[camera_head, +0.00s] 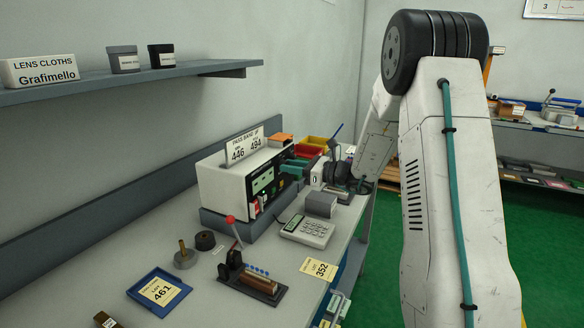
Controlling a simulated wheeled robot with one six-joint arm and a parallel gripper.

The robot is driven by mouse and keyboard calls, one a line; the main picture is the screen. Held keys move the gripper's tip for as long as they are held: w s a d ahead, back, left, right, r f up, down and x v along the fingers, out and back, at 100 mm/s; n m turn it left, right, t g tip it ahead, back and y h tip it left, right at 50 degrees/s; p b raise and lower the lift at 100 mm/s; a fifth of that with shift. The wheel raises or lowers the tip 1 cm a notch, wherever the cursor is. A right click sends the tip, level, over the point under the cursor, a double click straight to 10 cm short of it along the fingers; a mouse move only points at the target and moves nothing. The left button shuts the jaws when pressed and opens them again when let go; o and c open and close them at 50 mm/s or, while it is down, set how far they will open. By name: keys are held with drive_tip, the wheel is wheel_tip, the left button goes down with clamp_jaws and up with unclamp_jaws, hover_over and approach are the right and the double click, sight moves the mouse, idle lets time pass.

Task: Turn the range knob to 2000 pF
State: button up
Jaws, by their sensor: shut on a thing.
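A white bench instrument (225,188) with a dark front panel (262,190) stands on the bench against the wall. The panel holds a lit green display and red and green parts. My gripper (290,168) reaches in from the right, its teal fingers at the panel's far, upper part. The fingers are shut on what appears to be the range knob. The knob is hidden by the fingers, and its pointer and scale markings, including 2000 pF, cannot be read.
A sign (244,147) stands on the instrument. A red-knobbed lever fixture (250,278), a blue tray (158,291) and a yellow card (319,269) lie nearer. Coloured bins (318,143) stand behind the gripper.

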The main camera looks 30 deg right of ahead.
drive_tip(key=n+h, duration=0.1)
drive_tip(key=n, duration=0.9)
drive_tip(key=shift+r+n, duration=0.15)
drive_tip(key=shift+n, duration=0.15)
idle(0.4)
drive_tip(key=o, duration=1)
drive_tip(key=shift+c, duration=0.2)
drive_tip(key=shift+s, duration=0.1)
drive_tip(key=v, duration=0.7)
drive_tip(key=shift+s+d, duration=0.15)
drive_tip(key=shift+s, duration=0.15)
drive_tip(key=shift+r, duration=0.1)
